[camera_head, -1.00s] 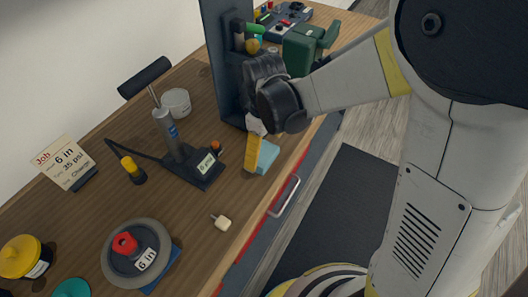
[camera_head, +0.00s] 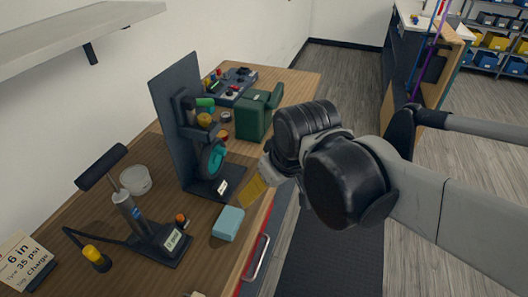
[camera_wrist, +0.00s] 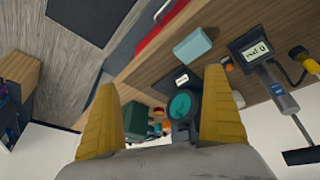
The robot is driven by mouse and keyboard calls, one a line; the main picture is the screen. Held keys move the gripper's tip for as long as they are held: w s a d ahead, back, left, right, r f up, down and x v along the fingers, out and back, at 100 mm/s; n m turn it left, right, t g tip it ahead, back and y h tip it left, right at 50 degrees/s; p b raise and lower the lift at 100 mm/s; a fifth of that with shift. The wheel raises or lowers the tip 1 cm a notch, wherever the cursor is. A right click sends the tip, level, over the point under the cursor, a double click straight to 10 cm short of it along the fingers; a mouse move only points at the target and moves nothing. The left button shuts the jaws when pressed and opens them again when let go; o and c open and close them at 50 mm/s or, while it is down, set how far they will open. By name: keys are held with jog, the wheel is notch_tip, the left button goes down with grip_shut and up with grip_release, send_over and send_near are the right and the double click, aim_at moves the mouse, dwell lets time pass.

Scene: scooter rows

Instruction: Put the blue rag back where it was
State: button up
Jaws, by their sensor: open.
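The blue rag (camera_head: 228,223) is a folded pale-blue block. It lies on the wooden bench near the front edge, right of the pump's gauge base. In the wrist view the rag (camera_wrist: 193,46) lies beyond the fingertips, above the right finger. My gripper (camera_head: 254,190) hangs beside and behind the rag, near the bench edge, with one yellow finger showing in the head view. In the wrist view both yellow fingers of my gripper (camera_wrist: 158,95) are spread wide with nothing held between them. A gap shows between finger and rag.
The black pump (camera_head: 126,210) with its gauge (camera_head: 173,240) stands left of the rag. A dark upright stand with a teal-hubbed wheel (camera_head: 213,158) is behind it, and a green vise (camera_head: 254,116) farther back. A red drawer front with a handle (camera_head: 257,259) is below the edge.

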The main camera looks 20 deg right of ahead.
jog(key=s+d+m, duration=0.1)
jog(key=s+d+m+t, duration=0.2)
jog(key=shift+s+d+r, duration=0.2)
jog(key=shift+s+r, duration=0.1)
jog(key=shift+f+b, duration=0.6)
dwell(0.5)
